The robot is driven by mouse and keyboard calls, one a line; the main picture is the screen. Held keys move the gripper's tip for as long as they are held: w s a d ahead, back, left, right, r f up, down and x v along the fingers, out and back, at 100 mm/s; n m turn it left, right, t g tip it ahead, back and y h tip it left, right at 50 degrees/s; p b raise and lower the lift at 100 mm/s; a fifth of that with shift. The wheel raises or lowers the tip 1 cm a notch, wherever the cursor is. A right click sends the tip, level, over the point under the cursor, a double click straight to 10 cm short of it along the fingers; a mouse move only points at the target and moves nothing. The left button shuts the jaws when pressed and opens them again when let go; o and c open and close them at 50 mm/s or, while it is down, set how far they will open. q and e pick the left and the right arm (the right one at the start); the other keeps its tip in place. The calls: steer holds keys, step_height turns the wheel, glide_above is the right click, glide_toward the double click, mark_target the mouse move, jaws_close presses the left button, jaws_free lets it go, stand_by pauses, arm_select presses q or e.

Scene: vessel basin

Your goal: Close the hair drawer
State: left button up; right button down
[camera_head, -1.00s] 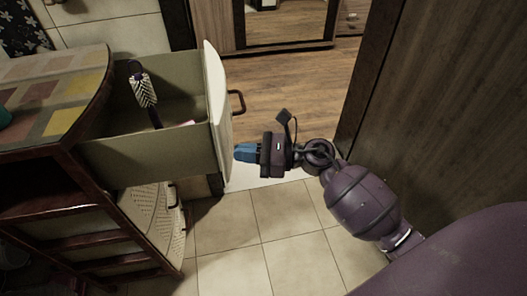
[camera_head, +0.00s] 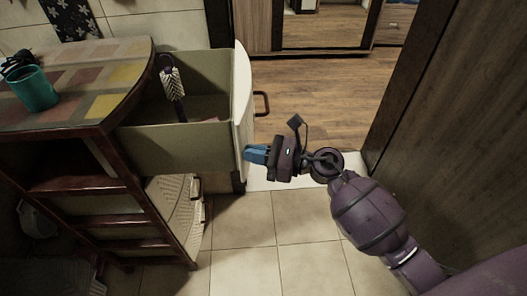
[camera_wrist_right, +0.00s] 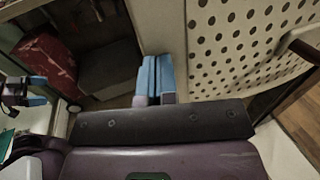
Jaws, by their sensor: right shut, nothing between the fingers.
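The hair drawer (camera_head: 180,142) is pulled out from the top of the wooden cabinet, with a pale curved front (camera_head: 242,95) and a dark handle (camera_head: 262,103) on its outer face. A hairbrush (camera_head: 172,83) stands tilted inside it. My right gripper (camera_head: 248,154) is shut and empty, its blue fingertips at the near lower end of the drawer front; contact cannot be told. The same blue fingers show in the right wrist view (camera_wrist_right: 155,78). My left gripper (camera_wrist_right: 38,90) shows at that view's left edge, its blue fingers apart.
A teal cup (camera_head: 34,88) stands on the tiled cabinet top (camera_head: 75,85). A perforated lower front (camera_head: 178,212) sits below the drawer. A dark wooden panel (camera_head: 455,110) rises at the right. Tiled floor (camera_head: 245,225) in front is clear.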

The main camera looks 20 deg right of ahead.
mark_target(126, 157)
steer(key=w+a, duration=0.2)
steer(key=a, duration=0.6)
steer(key=w+a+p, duration=0.1)
steer(key=w+a, duration=0.1)
steer(key=a, duration=0.6)
steer(key=w+a, duration=0.3)
steer(key=a, duration=0.5)
steer(key=shift+a, duration=0.35)
steer(key=shift+a+r, duration=0.1)
steer(key=shift+r, duration=0.2)
